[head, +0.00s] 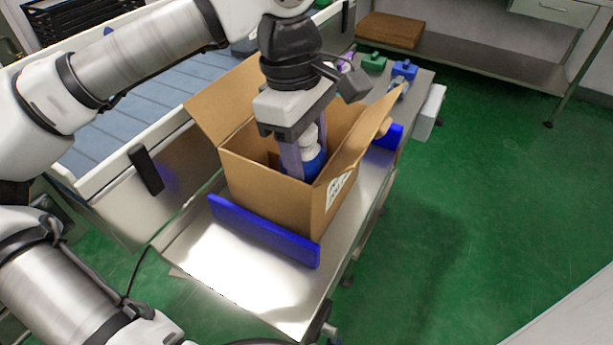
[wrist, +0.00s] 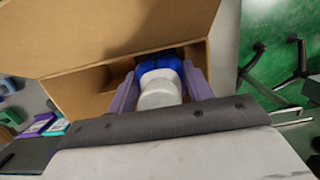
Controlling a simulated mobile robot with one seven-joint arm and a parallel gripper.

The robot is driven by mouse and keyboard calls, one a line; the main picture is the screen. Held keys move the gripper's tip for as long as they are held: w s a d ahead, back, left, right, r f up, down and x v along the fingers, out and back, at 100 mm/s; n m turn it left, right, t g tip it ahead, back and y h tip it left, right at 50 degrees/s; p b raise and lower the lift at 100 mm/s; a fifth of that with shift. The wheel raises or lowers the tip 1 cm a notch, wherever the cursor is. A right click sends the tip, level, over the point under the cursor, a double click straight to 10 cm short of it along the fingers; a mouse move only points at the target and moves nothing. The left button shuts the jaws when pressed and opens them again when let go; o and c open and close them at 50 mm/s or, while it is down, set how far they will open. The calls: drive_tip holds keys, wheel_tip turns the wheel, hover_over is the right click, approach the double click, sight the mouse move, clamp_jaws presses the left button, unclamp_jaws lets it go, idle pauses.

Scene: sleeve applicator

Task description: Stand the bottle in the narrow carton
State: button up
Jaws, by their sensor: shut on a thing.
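The narrow carton (head: 265,195) is an open brown cardboard box with raised flaps, standing on a metal table. My gripper (head: 303,160) points down into the carton's opening, with its fingers partly below the rim. It is shut on the bottle (head: 314,166), which has a white upper part and a blue part below. In the wrist view the bottle (wrist: 160,86) sits between the two pale purple fingers, with the carton's wall (wrist: 95,90) around them. The bottle's lower end is hidden, so I cannot tell whether it touches the carton's floor.
Blue guides (head: 263,232) stand at the carton's front and back. A conveyor (head: 100,137) runs along the left. Small coloured items (head: 404,70) lie on the table behind the carton. A shelf bench (head: 480,65) stands at the back. The metal table's front part (head: 245,285) is clear.

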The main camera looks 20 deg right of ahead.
sight(307, 177)
drive_tip(key=shift+f+b, duration=0.3)
drive_tip(key=shift+f, duration=2.2)
drive_tip(key=shift+f, duration=0.1)
drive_tip(key=shift+f, duration=0.15)
drive_tip(key=o, duration=0.9)
drive_tip(key=r, duration=0.4)
drive_tip(key=w+r+p, duration=0.1)
drive_tip(key=r, duration=0.3)
drive_tip(key=a+r, duration=0.1)
drive_tip(key=r, duration=0.3)
drive_tip(key=shift+w+r+p, duration=0.2)
drive_tip(key=shift+w+p, duration=0.05)
drive_tip(key=shift+p, duration=0.15)
